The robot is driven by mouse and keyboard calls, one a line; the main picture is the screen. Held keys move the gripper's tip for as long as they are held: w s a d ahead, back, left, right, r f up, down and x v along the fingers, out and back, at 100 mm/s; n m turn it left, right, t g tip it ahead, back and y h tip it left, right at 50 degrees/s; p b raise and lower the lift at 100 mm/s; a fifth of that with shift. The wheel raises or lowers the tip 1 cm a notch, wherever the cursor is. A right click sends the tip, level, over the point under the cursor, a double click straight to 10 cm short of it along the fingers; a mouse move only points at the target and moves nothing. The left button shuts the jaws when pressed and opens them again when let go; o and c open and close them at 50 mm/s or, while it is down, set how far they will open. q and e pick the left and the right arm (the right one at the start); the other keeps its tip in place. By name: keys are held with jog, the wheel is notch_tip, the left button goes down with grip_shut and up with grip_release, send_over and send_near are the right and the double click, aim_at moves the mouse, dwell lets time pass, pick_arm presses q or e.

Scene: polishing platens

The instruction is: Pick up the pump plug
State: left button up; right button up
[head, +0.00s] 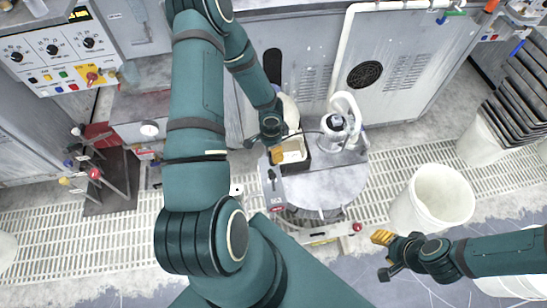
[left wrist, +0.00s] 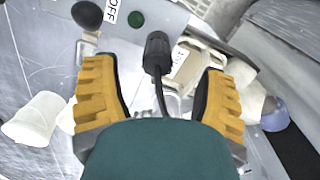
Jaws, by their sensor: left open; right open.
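The pump plug (left wrist: 156,55) is a black plug with a black cable running down from it. In the left wrist view it lies between the two yellow fingers of my left gripper (left wrist: 156,75), with a clear gap on each side. That gripper is open. In the head view my left gripper (head: 277,154) is over the left rear of a round grey machine, and I cannot make out the plug there. My right gripper (head: 384,256) is open and empty at the lower right, below a white bucket.
The round machine top (head: 325,187) carries a white pump-like unit (head: 340,122). A white bucket (head: 443,193) stands to its right. A control panel (head: 52,50) is at upper left, and a red-handled valve stand (head: 108,178) below it. Grated floor lies between.

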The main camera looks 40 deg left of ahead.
pick_arm(q)
jog(key=shift+w+d+f+b, duration=0.15)
jog(key=shift+f+b, duration=0.2)
jog(key=shift+f, duration=1)
jog(key=shift+w+d+f+b, duration=0.15)
jog(key=shift+f+b, duration=0.15)
jog(key=shift+f, duration=1.05)
grip_shut()
